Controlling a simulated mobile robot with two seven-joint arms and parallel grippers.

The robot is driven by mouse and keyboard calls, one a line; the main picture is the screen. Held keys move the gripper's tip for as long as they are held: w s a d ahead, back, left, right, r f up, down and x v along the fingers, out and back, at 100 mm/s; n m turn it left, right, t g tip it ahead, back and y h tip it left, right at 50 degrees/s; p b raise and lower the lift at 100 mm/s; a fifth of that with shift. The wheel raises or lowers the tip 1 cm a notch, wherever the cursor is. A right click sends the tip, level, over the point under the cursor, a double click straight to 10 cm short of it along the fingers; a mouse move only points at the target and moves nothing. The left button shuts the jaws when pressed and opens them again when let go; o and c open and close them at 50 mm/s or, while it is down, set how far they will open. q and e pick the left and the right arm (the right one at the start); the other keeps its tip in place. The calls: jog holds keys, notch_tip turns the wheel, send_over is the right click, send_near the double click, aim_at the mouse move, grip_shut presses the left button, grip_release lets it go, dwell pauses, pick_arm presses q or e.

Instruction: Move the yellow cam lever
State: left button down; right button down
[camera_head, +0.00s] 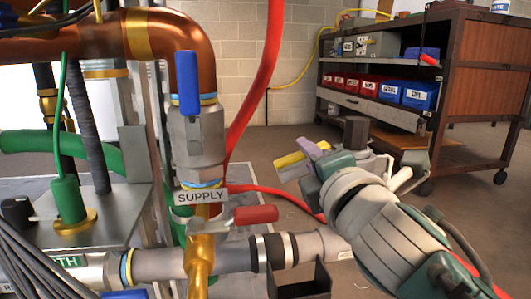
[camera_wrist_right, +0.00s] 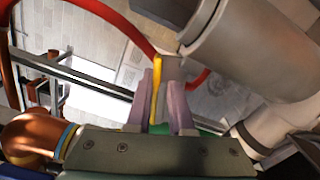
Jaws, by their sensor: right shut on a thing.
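The yellow cam lever (camera_head: 289,160) shows in the head view just left of my right gripper (camera_head: 308,153), in the middle of the picture. In the right wrist view the yellow lever (camera_wrist_right: 157,80) stands upright between the two purple fingers of my right gripper (camera_wrist_right: 160,88). The fingers are shut on it. The grey fitting behind the lever (camera_wrist_right: 176,66) is partly hidden by the fingers. My left gripper is not in view.
A grey valve with a blue handle (camera_head: 187,82) and a SUPPLY label (camera_head: 200,197) stands left of my gripper. A red-handled valve (camera_head: 255,214) is below. A red hose (camera_head: 262,75) runs behind. A brown workbench (camera_head: 484,75) with bins stands at the back right.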

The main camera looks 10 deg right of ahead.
jog(key=shift+d+r+m+p, duration=0.15)
jog(key=shift+r+m+p, duration=0.1)
jog(key=shift+m, duration=0.45)
jog(key=shift+d+r+m+p, duration=0.1)
jog(key=shift+r+m+p, duration=0.15)
jog(key=shift+m, duration=0.45)
jog(key=c, duration=1.1)
grip_release()
jog(key=shift+s, duration=0.1)
jog(key=shift+s, duration=0.25)
jog(key=shift+s+p, duration=1.85)
jog(key=shift+s, duration=2.85)
